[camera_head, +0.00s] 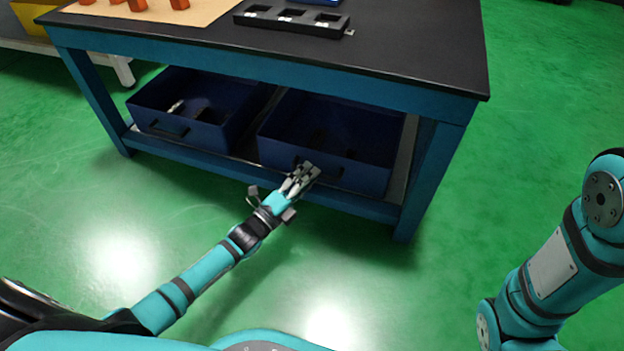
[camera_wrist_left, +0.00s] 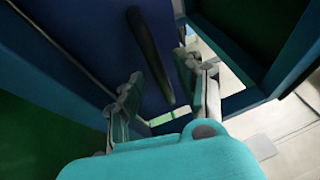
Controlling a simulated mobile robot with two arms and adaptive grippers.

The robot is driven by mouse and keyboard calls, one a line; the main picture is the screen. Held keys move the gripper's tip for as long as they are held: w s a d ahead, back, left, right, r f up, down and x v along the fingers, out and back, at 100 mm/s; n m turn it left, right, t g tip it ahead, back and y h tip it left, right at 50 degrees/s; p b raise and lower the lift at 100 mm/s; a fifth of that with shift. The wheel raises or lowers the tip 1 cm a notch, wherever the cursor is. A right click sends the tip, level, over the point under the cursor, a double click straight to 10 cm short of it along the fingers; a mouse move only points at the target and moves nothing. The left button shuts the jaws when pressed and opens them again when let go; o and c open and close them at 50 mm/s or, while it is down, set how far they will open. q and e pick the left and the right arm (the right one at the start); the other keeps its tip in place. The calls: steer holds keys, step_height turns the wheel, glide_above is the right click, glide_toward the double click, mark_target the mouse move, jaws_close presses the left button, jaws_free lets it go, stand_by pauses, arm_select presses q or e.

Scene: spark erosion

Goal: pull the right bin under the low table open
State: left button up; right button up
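The right bin (camera_head: 365,174) is a dark blue open box on the lower shelf under the low table (camera_head: 410,55). Its front wall has a dark handle slot, partly hidden by my left gripper (camera_head: 308,172). In the left wrist view the dark slot (camera_wrist_left: 152,55) runs down the blue bin front (camera_wrist_left: 105,45). My left gripper (camera_wrist_left: 168,84) has its fingers apart on either side of the slot's lower end, with nothing seen held. I cannot tell whether the fingers touch the bin. My right gripper is out of view; only links of that arm show.
A similar blue left bin (camera_head: 175,130) with small items inside stands beside it on the shelf (camera_head: 215,159). The table legs (camera_head: 428,180) flank the bins. A black slotted holder (camera_head: 290,20) and orange pieces (camera_head: 137,4) are on the tabletop. The green floor in front is clear.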

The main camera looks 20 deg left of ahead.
arm_select(q)
steer(key=shift+x, duration=0.85)
steer(key=shift+c, duration=0.4)
jaws_close()
